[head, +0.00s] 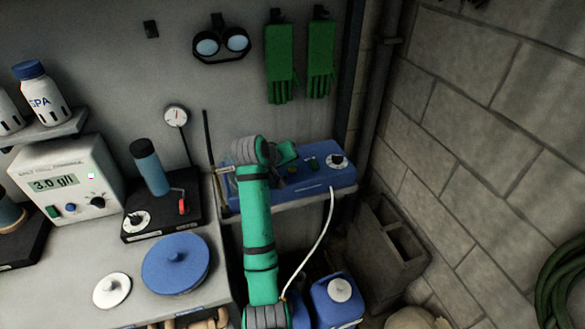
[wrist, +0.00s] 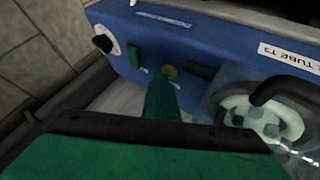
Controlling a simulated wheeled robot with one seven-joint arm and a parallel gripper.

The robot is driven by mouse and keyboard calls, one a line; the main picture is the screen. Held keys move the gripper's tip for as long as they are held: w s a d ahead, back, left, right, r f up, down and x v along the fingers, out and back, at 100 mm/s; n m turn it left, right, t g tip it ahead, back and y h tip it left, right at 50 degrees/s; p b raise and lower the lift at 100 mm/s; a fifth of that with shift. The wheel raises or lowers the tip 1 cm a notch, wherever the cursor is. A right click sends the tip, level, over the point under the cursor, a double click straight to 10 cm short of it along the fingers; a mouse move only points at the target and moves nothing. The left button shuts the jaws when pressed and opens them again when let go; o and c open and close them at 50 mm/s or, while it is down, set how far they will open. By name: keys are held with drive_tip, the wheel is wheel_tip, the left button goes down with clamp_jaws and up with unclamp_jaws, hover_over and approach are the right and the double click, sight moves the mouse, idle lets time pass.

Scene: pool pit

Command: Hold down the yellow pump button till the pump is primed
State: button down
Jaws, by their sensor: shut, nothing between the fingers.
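The blue pump box (head: 315,185) sits on a shelf against the back wall. In the wrist view its blue face (wrist: 215,45) fills the upper part. The yellow button (wrist: 170,71) shows there as a small round spot, partly covered by my gripper. In the head view my wrist hides the fingertips.
On the box are a green button (wrist: 134,56) and a black knob on a white dial (wrist: 103,44). A clear round housing (wrist: 265,115) stands at the right of the wrist view. A white hose (head: 322,235) hangs from the box. Concrete blocks (head: 385,245) stand at the right.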

sight(290, 172)
drive_tip(key=shift+w+a+r, duration=0.1)
drive_tip(key=shift+w+r, duration=0.05)
drive_tip(key=shift+r, duration=0.4)
drive_tip(key=shift+r, duration=2.5)
